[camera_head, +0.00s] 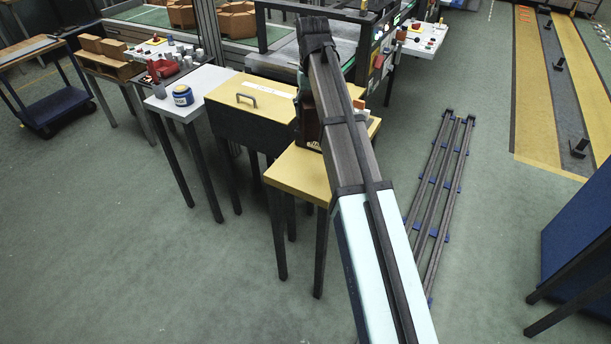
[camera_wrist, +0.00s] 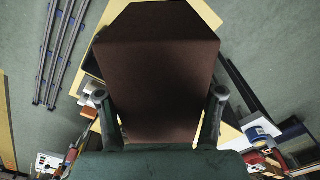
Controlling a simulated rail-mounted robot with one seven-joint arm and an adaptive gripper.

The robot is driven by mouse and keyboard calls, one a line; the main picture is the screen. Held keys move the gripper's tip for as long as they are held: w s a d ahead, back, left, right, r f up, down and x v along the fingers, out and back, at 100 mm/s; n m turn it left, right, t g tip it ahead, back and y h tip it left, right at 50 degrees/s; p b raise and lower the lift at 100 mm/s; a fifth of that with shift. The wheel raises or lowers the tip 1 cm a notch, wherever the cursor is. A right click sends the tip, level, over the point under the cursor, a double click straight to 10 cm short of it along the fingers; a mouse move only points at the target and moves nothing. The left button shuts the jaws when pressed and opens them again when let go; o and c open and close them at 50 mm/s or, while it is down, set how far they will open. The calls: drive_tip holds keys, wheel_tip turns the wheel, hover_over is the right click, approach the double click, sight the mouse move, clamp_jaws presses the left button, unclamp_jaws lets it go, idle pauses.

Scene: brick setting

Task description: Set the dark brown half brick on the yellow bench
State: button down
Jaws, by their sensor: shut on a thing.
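The dark brown half brick (camera_wrist: 158,62) fills the middle of the wrist view. My gripper (camera_wrist: 160,96) is shut on it, with one finger on each side. The yellow bench (camera_wrist: 207,14) shows behind the brick in that view. In the head view the yellow bench (camera_head: 293,174) stands in the middle, its right part hidden by my arm. A dark brown side of the brick (camera_head: 303,121) shows just left of my arm, over the bench's far part. I cannot tell whether the brick touches the bench top.
A dark rack (camera_head: 441,190) lies on the floor at right. The front-left floor is clear.

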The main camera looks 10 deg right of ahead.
drive_tip(key=shift+w+a+r, duration=0.35)
drive_tip(key=shift+w+r, duration=0.25)
drive_tip(key=shift+r, duration=0.05)
wheel_tip(320, 180, down, 19)
drive_tip(key=p, duration=0.3)
drive_tip(key=shift+f, duration=0.15)
drive_tip(key=shift+f, duration=0.1)
drive_tip(key=shift+c, duration=0.9)
unclamp_jaws()
wheel_tip(320, 180, up, 12)
drive_tip(key=shift+r+b, duration=0.1)
drive_tip(key=shift+b, duration=0.8)
